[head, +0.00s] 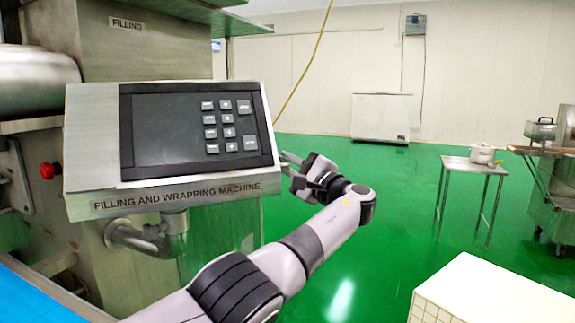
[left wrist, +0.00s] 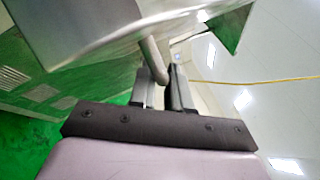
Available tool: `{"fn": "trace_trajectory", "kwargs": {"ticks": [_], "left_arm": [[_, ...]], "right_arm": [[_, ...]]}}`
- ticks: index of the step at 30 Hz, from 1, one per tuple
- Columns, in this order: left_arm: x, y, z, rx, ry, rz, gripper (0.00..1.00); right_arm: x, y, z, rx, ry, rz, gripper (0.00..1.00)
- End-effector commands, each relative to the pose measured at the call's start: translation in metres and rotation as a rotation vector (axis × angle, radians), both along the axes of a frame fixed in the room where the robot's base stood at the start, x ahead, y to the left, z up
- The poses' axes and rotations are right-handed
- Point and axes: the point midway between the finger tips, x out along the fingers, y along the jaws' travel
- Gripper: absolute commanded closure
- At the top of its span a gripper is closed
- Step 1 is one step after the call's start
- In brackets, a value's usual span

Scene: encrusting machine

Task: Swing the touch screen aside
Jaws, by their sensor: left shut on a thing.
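The touch screen (head: 168,128) is a dark panel with a keypad in a tilted silver box lettered "FILLING AND WRAPPING MACHINE". It faces me at the left of the head view, on a bent metal pipe arm (head: 150,236). My left gripper (head: 290,166) is just past the box's right edge. In the left wrist view my left gripper (left wrist: 163,82) is shut on a grey bent handle (left wrist: 153,58) beside the silver box (left wrist: 85,28). The grip is partly hidden in the head view. My right gripper is out of view.
The machine body (head: 150,50) stands behind the screen, with a red knob (head: 47,171) at left and a blue belt (head: 35,300) below. A small table (head: 470,165) with a pot and a white box (head: 490,295) are at right. Green floor between is open.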

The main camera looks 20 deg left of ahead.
Motion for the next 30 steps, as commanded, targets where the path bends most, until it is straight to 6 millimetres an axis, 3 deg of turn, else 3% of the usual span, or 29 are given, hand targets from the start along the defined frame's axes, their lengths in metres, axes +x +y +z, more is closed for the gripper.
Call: {"fn": "trace_trajectory", "kwargs": {"ticks": [9, 10, 12, 23, 30], "left_arm": [[0.0, 0.001, 0.003, 0.002, -0.005, 0.002, 1.0], [0.0, 0.001, 0.003, 0.002, -0.005, 0.002, 0.76], [0.0, 0.001, 0.003, 0.002, -0.004, 0.001, 0.62], [-0.001, -0.003, 0.0, 0.001, -0.001, 0.0, 0.62], [-0.011, -0.027, -0.005, 0.0, -0.002, -0.003, 0.62]], "right_arm": [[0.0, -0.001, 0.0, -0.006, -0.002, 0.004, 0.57], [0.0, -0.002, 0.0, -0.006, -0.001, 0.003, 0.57], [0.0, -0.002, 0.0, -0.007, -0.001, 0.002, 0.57], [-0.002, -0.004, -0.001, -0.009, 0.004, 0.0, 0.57], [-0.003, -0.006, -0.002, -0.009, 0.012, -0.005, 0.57]]}}
